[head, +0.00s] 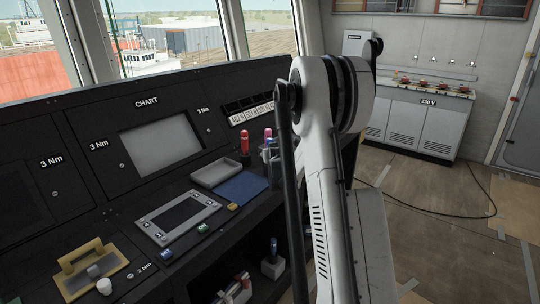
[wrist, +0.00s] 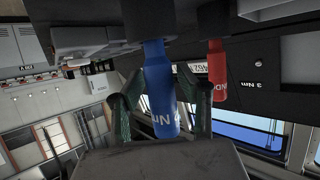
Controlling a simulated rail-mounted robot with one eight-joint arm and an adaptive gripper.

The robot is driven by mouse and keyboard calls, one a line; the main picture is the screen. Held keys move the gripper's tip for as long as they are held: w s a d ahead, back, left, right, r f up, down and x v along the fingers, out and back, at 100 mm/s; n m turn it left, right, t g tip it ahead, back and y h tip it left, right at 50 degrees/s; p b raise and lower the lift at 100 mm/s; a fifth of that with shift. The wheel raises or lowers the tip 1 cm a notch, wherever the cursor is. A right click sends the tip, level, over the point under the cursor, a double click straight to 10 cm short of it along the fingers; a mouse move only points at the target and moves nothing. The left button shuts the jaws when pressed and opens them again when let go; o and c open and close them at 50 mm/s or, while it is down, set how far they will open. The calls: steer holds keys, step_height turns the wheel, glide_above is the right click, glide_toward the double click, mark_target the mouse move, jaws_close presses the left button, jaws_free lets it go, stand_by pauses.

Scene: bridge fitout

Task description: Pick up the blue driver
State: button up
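The blue driver (wrist: 160,88) shows in the wrist view with white lettering on its handle. It stands between the two dark fingers of my gripper (wrist: 160,76), with its far end in a dark holder (wrist: 145,18). The fingertips are close to both sides of the driver; whether they press on it I cannot tell. A red driver (wrist: 217,70) stands to the right of it in the wrist view. It also shows on the console in the head view (head: 245,143). In the head view my arm hides my gripper.
The black console (head: 95,230) carries a grey tray (head: 215,173), a blue mat (head: 241,188), a framed panel (head: 178,216) and a yellow-handled block (head: 88,266). A pink-topped item (head: 268,134) stands close to my arm. The floor (head: 445,240) on the right is largely clear, with a cable across it.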

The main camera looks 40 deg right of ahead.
mark_target(270, 139)
jaws_close()
steer(key=shift+r, duration=0.1)
step_height(270, 139, up, 10)
steer(key=shift+f+p, duration=0.1)
steer(key=shift+p, duration=0.55)
steer(key=c, duration=0.5)
jaws_free()
jaws_close()
